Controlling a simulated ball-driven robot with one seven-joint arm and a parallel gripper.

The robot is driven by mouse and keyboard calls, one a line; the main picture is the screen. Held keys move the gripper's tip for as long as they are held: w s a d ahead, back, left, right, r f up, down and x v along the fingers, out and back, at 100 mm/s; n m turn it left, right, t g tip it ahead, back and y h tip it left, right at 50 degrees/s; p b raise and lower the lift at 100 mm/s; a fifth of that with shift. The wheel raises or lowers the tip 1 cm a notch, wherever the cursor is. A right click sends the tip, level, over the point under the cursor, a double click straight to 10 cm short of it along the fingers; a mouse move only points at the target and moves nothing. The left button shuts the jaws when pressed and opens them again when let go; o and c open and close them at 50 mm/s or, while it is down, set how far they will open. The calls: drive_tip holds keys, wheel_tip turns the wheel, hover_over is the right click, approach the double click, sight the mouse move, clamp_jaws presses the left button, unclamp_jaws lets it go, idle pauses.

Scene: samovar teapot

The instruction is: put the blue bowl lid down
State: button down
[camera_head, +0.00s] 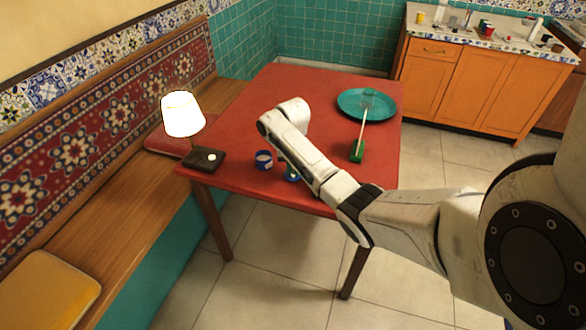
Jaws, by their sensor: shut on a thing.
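A small dark blue round vessel (264,160) with a pale top stands on the red table (240,135), left of my arm. A second blue thing with some green (292,175) shows just beside my arm's lower edge and is partly hidden by it. I cannot tell whether either one is the bowl or its lid. My arm reaches from the right over the table, and its far end bends over the tabletop. My gripper's fingers are hidden behind my own arm.
A lit lamp (183,116) stands on a dark base at the table's left corner. A teal plate (383,105) and a green block (357,152) with a pale stick (363,128) are on the right side. The table's back middle is clear. A wooden bench (115,205) runs along the left.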

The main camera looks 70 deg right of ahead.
drive_tip(key=shift+f, duration=0.1)
drive_tip(key=c, duration=1.2)
unclamp_jaws()
drive_tip(key=shift+o, duration=0.2)
